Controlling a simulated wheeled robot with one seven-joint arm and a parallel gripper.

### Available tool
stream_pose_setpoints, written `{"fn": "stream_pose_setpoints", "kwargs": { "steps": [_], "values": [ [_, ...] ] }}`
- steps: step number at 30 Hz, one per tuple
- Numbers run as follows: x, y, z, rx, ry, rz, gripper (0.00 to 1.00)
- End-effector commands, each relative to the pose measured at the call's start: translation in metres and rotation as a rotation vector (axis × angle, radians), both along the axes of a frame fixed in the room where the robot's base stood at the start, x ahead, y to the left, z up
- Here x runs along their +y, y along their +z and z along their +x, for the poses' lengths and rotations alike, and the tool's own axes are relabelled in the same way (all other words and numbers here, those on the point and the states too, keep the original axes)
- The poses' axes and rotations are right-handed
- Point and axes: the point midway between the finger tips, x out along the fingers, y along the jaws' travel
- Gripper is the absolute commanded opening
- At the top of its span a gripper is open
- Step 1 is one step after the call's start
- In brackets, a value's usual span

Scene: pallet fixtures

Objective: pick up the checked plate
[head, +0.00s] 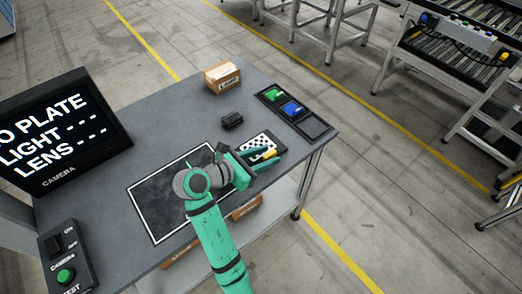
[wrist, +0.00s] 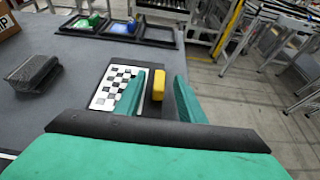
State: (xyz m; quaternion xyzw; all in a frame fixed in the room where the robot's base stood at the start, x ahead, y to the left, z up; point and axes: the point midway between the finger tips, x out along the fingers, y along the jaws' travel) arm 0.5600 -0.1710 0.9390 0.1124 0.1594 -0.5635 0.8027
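The checked plate (head: 259,142) lies on the grey table, right of the arm. In the wrist view the black-and-white checked plate (wrist: 112,88) lies left of the fingers, with a yellow handle (wrist: 158,84) on its dark right part. My gripper (wrist: 158,97) is open, one green finger on each side of the handle in the picture. A gap shows at the right finger; contact at the left finger cannot be told. In the head view my gripper (head: 266,158) is over the plate's near side and partly covers it.
A three-slot black tray (head: 318,128) holds a green plate (head: 272,95) and a blue plate (head: 292,109); its near slot is empty. A small dark block (head: 232,121), a cardboard box (head: 222,76), a framed black mat (head: 160,202), a screen (head: 62,130) and a switch box (head: 66,258) stand around.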

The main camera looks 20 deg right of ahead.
Motion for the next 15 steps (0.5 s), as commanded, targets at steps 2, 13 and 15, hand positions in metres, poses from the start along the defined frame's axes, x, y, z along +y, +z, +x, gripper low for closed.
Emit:
{"fn": "stream_pose_setpoints", "kwargs": {
  "steps": [2, 13, 15],
  "values": [
    [0.0002, 0.0, 0.0, 0.0, 0.0, 0.0, 0.36],
    [0.0009, 0.001, 0.0003, -0.002, 0.001, -0.001, 0.0],
    [0.0009, 0.001, 0.0003, -0.002, 0.001, -0.001, 0.0]
  ]
}}
